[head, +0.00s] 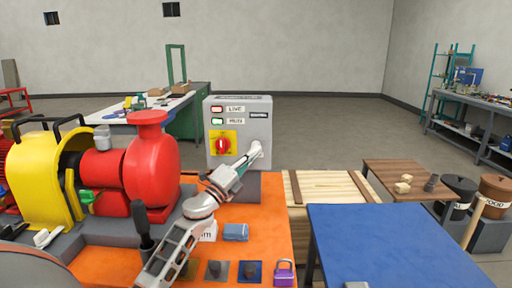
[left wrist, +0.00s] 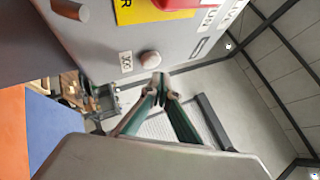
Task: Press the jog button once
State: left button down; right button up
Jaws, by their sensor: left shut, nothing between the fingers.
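A grey control box (head: 240,107) stands at the back of the orange skid. In the left wrist view its face shows a round pale jog button (left wrist: 150,59) beside a small label (left wrist: 126,62) that appears to read JOG. My left gripper (head: 252,156) reaches the lower right of the box face, and its fingers are shut and empty. In the left wrist view the fingertips (left wrist: 158,79) are just beside the button; whether they touch it I cannot tell. In the head view the gripper hides the button. My right gripper is not in view.
A red switch (head: 222,145) on a yellow plate is left of the gripper, below two indicator lamps. The red pump (head: 150,165) and yellow guard (head: 42,180) stand left. A purple padlock (head: 284,273) lies on the skid's front. A blue table (head: 390,245) stands right.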

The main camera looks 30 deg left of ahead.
pick_arm(q)
jog(key=s+d, duration=0.1)
jog(key=s+p, duration=0.1)
jog(key=s, duration=0.1)
jog(key=s+d+p, duration=0.1)
jog(key=shift+s+d, duration=0.15)
jog(key=shift+d, duration=0.2)
dwell(0.8)
